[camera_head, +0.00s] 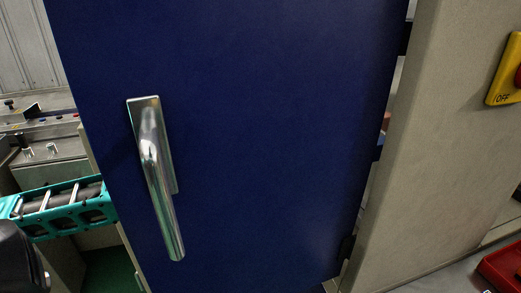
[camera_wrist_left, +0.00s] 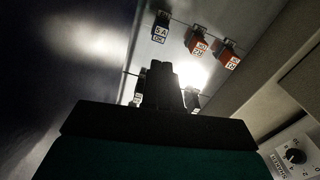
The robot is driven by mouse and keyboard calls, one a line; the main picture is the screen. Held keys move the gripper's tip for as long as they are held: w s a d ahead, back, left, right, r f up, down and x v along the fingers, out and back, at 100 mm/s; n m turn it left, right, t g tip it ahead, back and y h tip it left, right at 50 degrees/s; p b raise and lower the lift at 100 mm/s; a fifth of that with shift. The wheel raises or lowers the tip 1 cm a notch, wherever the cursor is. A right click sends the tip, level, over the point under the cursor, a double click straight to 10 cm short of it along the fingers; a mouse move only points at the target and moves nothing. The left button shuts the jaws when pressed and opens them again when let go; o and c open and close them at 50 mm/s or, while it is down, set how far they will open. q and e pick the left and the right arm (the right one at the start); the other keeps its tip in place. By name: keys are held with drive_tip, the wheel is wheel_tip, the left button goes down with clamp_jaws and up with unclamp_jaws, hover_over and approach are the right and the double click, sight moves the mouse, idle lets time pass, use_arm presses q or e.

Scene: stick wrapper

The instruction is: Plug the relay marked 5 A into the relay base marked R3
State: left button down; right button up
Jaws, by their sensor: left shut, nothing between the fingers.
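In the left wrist view, a dark blue relay (camera_wrist_left: 160,28) with a label reading 5 A sits on the cabinet's inner panel, above my gripper. Two red relays (camera_wrist_left: 197,42) (camera_wrist_left: 229,57) sit to its right; their labels are too small to read surely. My left gripper (camera_wrist_left: 161,68) is shut and empty, pointing at the panel below the 5 A relay. Its fingers cover part of the lower row, where small white labels show at either side. I cannot make out the base marked R3. Neither gripper shows clearly in the head view.
A blue door (camera_head: 250,130) with a silver handle (camera_head: 162,190) fills the head view. A grey cabinet wall (camera_head: 430,150) with a yellow switch plate (camera_head: 503,75) stands right. A teal frame (camera_head: 65,205) is at left. A grey dial plate (camera_wrist_left: 297,158) shows in the wrist view.

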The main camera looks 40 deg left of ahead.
use_arm(q)
drive_tip(key=shift+v, duration=1.35)
drive_tip(key=shift+s, duration=0.1)
